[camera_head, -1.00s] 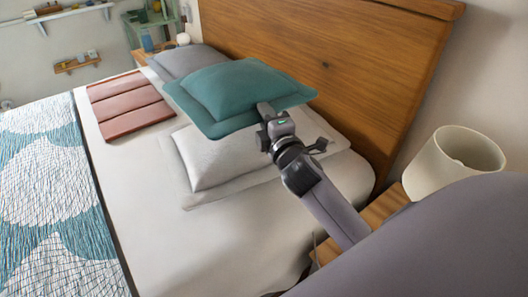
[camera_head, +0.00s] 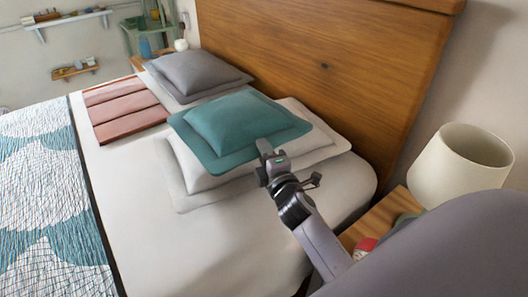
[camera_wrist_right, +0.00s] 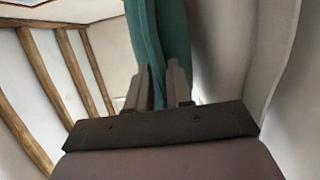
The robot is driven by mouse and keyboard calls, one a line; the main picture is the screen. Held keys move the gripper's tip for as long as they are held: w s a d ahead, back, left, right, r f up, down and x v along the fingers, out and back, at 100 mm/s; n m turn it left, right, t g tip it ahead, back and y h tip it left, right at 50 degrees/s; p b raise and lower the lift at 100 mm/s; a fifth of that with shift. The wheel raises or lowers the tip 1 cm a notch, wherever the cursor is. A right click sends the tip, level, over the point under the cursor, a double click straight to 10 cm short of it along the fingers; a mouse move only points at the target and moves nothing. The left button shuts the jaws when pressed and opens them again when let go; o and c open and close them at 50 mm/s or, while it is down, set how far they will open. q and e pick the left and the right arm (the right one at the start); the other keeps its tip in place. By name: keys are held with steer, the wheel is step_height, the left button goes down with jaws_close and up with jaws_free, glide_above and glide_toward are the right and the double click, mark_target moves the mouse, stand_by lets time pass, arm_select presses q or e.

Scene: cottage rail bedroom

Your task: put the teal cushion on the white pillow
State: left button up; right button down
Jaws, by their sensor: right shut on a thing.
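The teal cushion (camera_head: 235,122) lies flat over the white pillow (camera_head: 185,180) in the head view, covering much of its top. I cannot tell whether its whole underside touches the pillow. My right gripper (camera_head: 268,157) is at the cushion's near right edge. In the right wrist view the two fingers (camera_wrist_right: 160,85) are shut on the edge of the teal cushion (camera_wrist_right: 160,40), with the pale pillow close at the right. My left gripper does not show.
A grey pillow (camera_head: 195,72) lies on the bed behind, beside a folded reddish-brown blanket (camera_head: 122,108). The wooden headboard (camera_head: 320,75) rises along the back. A cream lamp (camera_head: 460,165) stands on the bedside table (camera_head: 375,225) at the right.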

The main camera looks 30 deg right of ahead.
steer(key=shift+f+b, duration=0.25)
steer(key=shift+b, duration=0.05)
steer(key=c, duration=1)
jaws_free()
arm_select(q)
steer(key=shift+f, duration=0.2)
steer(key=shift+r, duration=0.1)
arm_select(e)
steer(key=shift+r, duration=0.1)
